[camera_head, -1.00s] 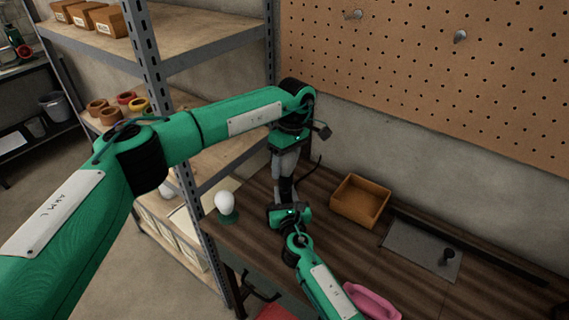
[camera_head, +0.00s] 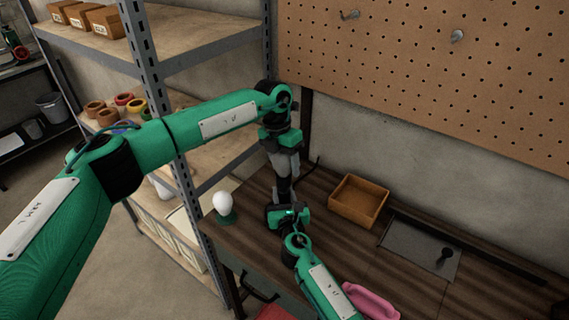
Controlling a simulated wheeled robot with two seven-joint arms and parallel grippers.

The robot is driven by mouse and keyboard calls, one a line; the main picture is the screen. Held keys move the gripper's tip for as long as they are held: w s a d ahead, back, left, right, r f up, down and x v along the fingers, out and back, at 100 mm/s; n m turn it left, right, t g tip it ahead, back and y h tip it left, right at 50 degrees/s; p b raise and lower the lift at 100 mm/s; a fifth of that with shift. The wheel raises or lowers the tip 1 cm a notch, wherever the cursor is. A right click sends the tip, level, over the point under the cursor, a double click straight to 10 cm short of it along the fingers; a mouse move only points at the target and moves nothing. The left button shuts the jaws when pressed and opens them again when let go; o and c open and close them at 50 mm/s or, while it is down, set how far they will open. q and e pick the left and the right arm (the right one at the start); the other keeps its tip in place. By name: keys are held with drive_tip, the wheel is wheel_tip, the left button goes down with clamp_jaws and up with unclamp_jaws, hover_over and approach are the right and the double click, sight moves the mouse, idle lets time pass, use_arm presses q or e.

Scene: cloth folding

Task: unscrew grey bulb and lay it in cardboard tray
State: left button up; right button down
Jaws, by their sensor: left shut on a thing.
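The cardboard tray (camera_head: 359,202) sits on the dark wooden bench, open at the top. I see nothing in it. A pale bulb (camera_head: 221,202) stands upright in a green base near the bench's left end; I cannot tell whether it is the grey one. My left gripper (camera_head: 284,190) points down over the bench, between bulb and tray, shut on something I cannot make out. My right gripper (camera_head: 284,215) is close to the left gripper's lower end. Its jaws are hidden, and I cannot tell whether the two touch.
A grey mat (camera_head: 405,245) with a small dark object (camera_head: 445,256) lies right of the tray. A metal shelf (camera_head: 152,90) stands left. A pegboard (camera_head: 440,75) covers the back wall.

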use_arm(q)
drive_tip(key=n+t, duration=0.1)
drive_tip(key=n, duration=0.4)
drive_tip(key=shift+w+a+n, duration=0.1)
drive_tip(key=shift+n, duration=0.3)
drive_tip(key=n, duration=0.4)
drive_tip(key=shift+t, duration=0.4)
drive_tip(key=n+t, duration=0.1)
drive_tip(key=n, duration=0.4)
drive_tip(key=shift+w, duration=0.1)
drive_tip(key=n, duration=0.3)
drive_tip(key=n+y, duration=0.1)
drive_tip(key=n, duration=0.2)
drive_tip(key=shift+a+r+t, duration=0.1)
drive_tip(key=shift+a+t, duration=0.05)
drive_tip(key=shift+t, duration=0.15)
drive_tip(key=shift+r, duration=0.25)
drive_tip(key=shift+r, duration=0.85)
